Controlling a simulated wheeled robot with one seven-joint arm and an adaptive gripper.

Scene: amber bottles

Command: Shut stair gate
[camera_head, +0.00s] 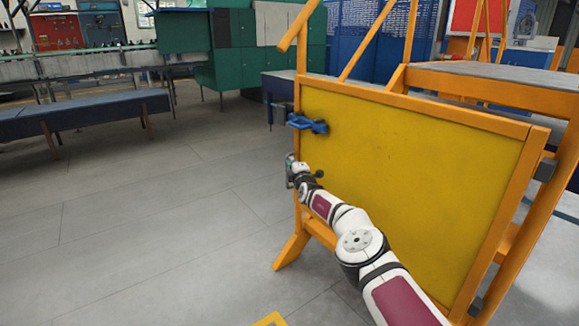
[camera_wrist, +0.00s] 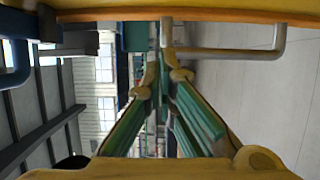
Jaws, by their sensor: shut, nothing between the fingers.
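The stair gate (camera_head: 410,170) is a yellow panel in an orange frame, with grey hinges (camera_head: 545,169) at its right edge. A blue handle (camera_head: 308,123) sits at its upper left edge. The left edge is close to an orange post (camera_head: 303,60); I cannot tell whether they meet. My gripper (camera_head: 291,170) is by the gate's left edge, below the blue handle, and partly hidden by my wrist. In the wrist view its fingers (camera_wrist: 165,72) are together and empty. An orange and yellow edge (camera_wrist: 200,14) spans the top there, with a blue piece (camera_wrist: 14,62) at left.
A grey bent bar (camera_wrist: 278,38) shows right of the fingers in the wrist view. Orange framing with a grey platform (camera_head: 500,75) stands behind the gate. A dark blue bench (camera_head: 80,112) and green cabinets (camera_head: 245,65) are farther left. The grey floor between is clear.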

